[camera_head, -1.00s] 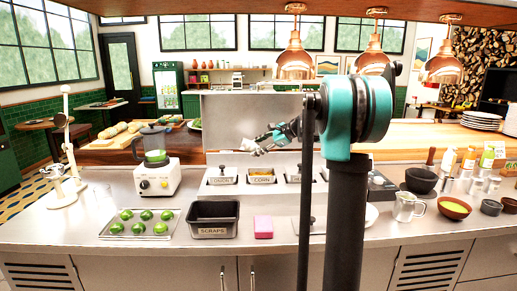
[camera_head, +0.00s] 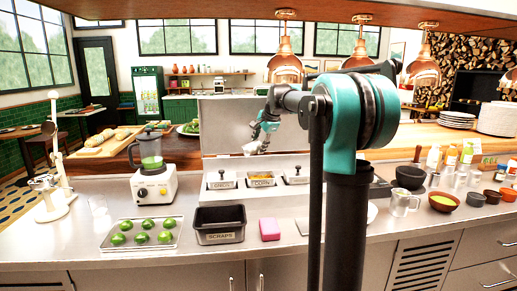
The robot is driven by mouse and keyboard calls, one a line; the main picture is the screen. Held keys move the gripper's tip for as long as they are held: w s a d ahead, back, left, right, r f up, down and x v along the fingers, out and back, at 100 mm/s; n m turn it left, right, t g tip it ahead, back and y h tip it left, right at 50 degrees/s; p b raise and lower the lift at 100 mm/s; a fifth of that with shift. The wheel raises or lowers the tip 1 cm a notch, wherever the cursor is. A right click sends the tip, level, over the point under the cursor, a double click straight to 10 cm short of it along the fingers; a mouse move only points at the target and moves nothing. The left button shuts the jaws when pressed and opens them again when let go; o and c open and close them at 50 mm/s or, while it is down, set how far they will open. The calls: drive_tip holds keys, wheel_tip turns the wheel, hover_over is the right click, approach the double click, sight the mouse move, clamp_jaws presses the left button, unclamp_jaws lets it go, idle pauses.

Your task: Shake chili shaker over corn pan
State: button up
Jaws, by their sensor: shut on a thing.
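The corn pan (camera_head: 262,183) is the middle pan in the steel topping unit, with a label reading CORN and yellow corn showing inside. My gripper (camera_head: 257,144) is above and slightly left of this pan, angled down and to the left. It is shut on a small pale thing, which seems to be the chili shaker (camera_head: 250,149). The shaker is tilted and clear of the pan. It is too small to make out its holes or any falling chili.
A blender (camera_head: 152,170) and a tray of limes (camera_head: 110,247) are at left. The scraps bin (camera_head: 218,238) and a pink sponge (camera_head: 270,229) sit in front of the pans. A metal pitcher (camera_head: 401,203) and several bowls and bottles are at right. Copper lamps (camera_head: 285,66) hang above.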

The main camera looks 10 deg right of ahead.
drive_tip(key=r+h, duration=0.1)
drive_tip(key=h, duration=0.1)
drive_tip(key=r+n+h, duration=0.1)
drive_tip(key=h, duration=0.1)
drive_tip(key=shift+d+r+t, duration=0.2)
drive_tip(key=shift+r+t, duration=0.05)
drive_tip(key=shift+t, duration=0.15)
drive_tip(key=shift+a+r+n+h, duration=0.2)
drive_tip(key=shift+n+h, duration=0.1)
drive_tip(key=shift+h, duration=0.1)
drive_tip(key=a+h, duration=0.1)
drive_tip(key=a+r+n+t+h, duration=0.1)
drive_tip(key=h, duration=0.1)
drive_tip(key=a+h, duration=0.1)
drive_tip(key=shift+s+a+r+n+t+h, duration=0.1)
drive_tip(key=shift+s+r+n+t+h, duration=0.2)
drive_tip(key=shift+r+n+t, duration=0.1)
drive_tip(key=shift+s+a+r+n+t+h, duration=0.1)
drive_tip(key=shift+a+r+n+t+h, duration=0.25)
drive_tip(key=shift+h, duration=0.3)
drive_tip(key=shift+s+a+r+n+t+h, duration=0.15)
drive_tip(key=shift+a+r+t+h, duration=0.1)
drive_tip(key=shift+a+h, duration=0.3)
drive_tip(key=shift+w+d, duration=0.1)
